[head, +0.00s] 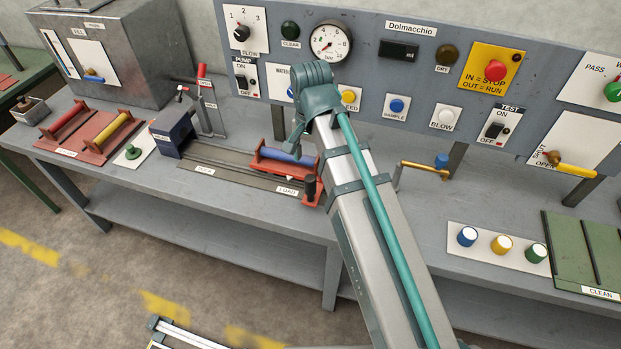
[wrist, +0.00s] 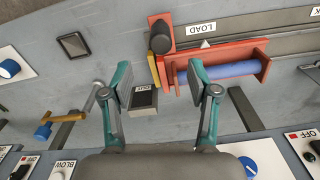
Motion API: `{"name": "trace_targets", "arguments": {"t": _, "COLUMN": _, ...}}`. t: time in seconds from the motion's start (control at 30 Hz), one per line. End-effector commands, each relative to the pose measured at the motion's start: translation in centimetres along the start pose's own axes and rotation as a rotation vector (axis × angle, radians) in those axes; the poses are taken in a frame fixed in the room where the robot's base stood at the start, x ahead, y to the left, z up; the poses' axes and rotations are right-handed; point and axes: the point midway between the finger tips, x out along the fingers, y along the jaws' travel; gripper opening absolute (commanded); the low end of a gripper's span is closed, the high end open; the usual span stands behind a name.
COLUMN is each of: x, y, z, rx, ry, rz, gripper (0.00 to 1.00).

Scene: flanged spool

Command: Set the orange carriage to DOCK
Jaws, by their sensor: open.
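The orange carriage (head: 283,169) sits at the LOAD end of a grey rail (head: 230,170), with a blue spool (head: 287,155) lying in it. A dark upright knob (head: 310,183) stands at its right end. In the wrist view the carriage (wrist: 258,77) has its white pointer beside the LOAD label (wrist: 201,29). The DOCK label (head: 204,170) is farther left along the rail, towards a dark blue block (head: 172,132). My gripper (wrist: 160,82) is open above the carriage's knob end, one finger overlapping the carriage in view. I cannot tell whether it touches. The arm partly hides the carriage in the head view.
A brass crank (head: 425,168) is right of my arm. The control panel (head: 370,75) with knobs and buttons rises behind. Red and yellow spools (head: 110,132) lie far left.

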Motion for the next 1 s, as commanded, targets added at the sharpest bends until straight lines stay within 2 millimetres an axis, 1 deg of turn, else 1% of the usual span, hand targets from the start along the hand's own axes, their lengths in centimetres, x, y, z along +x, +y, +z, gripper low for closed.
{"name": "trace_targets", "arguments": {"t": 0.6, "x": 7.9, "y": 0.0, "z": 0.1, "rx": -0.002, "ry": -0.001, "rz": 0.002, "gripper": 0.60}}
{"name": "trace_targets", "arguments": {"t": 0.8, "x": 9.5, "y": 0.0, "z": 0.1, "rx": -0.002, "ry": 0.000, "rz": 0.001, "gripper": 0.60}}
{"name": "trace_targets", "arguments": {"t": 1.0, "x": 10.0, "y": 0.0, "z": 0.1, "rx": -0.002, "ry": 0.001, "rz": 0.000, "gripper": 0.60}}
